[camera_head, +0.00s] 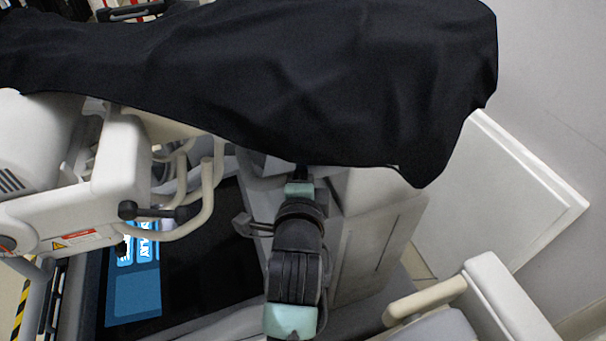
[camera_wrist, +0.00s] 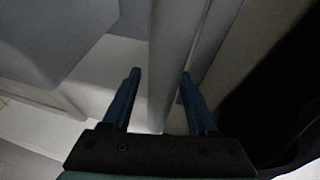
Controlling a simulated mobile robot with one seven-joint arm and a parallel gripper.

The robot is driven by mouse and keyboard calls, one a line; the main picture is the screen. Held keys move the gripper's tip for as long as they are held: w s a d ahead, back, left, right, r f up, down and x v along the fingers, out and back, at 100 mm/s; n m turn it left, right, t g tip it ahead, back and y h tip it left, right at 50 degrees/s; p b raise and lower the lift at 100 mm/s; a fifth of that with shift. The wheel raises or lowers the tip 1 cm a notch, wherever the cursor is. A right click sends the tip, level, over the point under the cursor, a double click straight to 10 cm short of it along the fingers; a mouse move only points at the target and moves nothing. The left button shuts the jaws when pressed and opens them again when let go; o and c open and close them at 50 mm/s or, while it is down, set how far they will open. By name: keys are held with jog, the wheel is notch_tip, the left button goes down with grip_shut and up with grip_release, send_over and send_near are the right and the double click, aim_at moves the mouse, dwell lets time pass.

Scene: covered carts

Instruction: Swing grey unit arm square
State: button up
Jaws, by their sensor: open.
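In the head view, a pale grey unit (camera_head: 372,240) stands under a black cover, and its upper part is hidden. A white-grey machine (camera_head: 60,222) with a jointed arm (camera_head: 120,165) and curved cream handles (camera_head: 207,195) stands at the left. I cannot tell which of these carries the arm named in the task. My arm reaches up to the cover's lower edge, where its far end is hidden. In the wrist view, my gripper (camera_wrist: 159,74) is open, with a long grey bar (camera_wrist: 172,50) showing between its fingers. I cannot tell whether they touch it.
The black cover (camera_head: 300,80) drapes across the top and hangs over the unit. A lit blue screen (camera_head: 135,275) lies at lower left. A white panel (camera_head: 510,200) leans at the right near the wall. A chair-like armrest (camera_head: 425,300) is at lower right.

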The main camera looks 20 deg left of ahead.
jog(key=b+v, duration=0.4)
jog(key=v, duration=0.9)
jog(key=shift+d+r, duration=0.1)
jog(key=shift+r, duration=0.1)
jog(key=s+d+r+n+t+h, duration=0.1)
jog(key=d+r+n+t, duration=0.2)
jog(key=r, duration=0.8)
jog(key=s+d+r+n+t+h+b, duration=0.1)
jog(key=d+r+n+t, duration=0.3)
jog(key=r, duration=0.8)
jog(key=s+d+r+n+t+h, duration=0.1)
jog(key=d+r+n+t, duration=0.3)
jog(key=r, duration=0.8)
jog(key=n+t+h, duration=0.1)
jog(key=n, duration=0.1)
jog(key=shift+d+r+n, duration=0.2)
jog(key=shift+n, duration=0.2)
